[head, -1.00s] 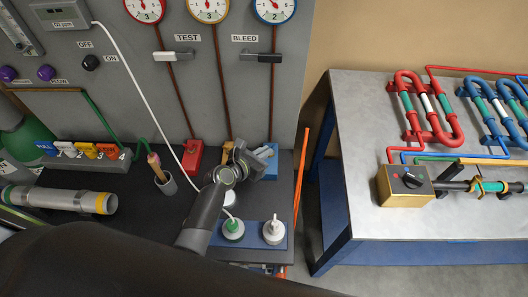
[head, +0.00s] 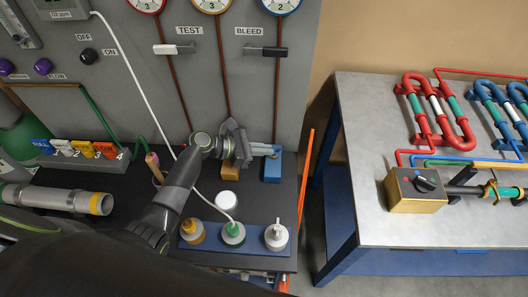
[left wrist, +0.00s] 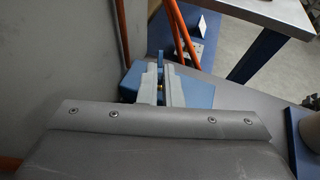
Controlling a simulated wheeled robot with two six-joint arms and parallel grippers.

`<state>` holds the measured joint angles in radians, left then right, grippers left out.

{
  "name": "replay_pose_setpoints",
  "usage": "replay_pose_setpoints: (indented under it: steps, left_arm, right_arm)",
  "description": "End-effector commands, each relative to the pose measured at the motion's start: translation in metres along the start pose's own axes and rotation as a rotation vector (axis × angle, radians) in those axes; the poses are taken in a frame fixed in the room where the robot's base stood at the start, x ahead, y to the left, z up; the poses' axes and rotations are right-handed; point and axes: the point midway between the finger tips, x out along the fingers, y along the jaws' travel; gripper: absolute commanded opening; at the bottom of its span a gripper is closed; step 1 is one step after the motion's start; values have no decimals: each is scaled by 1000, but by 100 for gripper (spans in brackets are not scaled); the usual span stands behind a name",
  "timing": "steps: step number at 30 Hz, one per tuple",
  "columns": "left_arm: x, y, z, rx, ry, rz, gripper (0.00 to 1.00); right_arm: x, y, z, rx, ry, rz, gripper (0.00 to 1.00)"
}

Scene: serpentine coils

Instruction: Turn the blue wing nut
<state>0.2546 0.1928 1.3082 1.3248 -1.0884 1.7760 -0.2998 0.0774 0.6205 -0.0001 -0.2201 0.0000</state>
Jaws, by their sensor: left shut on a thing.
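The blue block (head: 272,171) stands on the dark bench below the right-hand dial. The blue wing nut is mostly hidden by my fingers; a blue upright piece (left wrist: 161,60) shows between them in the left wrist view. My left gripper (head: 270,150) reaches in from the left at the block's top and is shut on the wing nut. Its fingers (left wrist: 160,84) show close together over the blue block (left wrist: 196,96) in the left wrist view. How far the nut is turned cannot be told. My right gripper is not in view.
An orange upright edge (head: 304,180) is close on the right. A blue tray (head: 255,248) with capped bottles and a white cup (head: 227,200) are in front.

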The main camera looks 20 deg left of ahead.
Motion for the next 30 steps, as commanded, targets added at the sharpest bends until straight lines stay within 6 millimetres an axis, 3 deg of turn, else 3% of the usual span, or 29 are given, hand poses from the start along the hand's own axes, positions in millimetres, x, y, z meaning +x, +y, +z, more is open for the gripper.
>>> replay_pose_setpoints:
  steps: [18, 21, 24, 30]
  left_arm:
    - [0, 2, 2, 21, -2, -43, 0]
    - [0, 2, 2, 21, -2, -42, 17]
    - [0, 2, 2, 20, -2, -43, 27]
    - [0, 2, 1, 19, -1, -43, 27]
  right_arm:
    - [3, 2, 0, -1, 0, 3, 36]
    - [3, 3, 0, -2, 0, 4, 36]
    - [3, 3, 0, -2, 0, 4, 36]
    - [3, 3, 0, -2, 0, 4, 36]
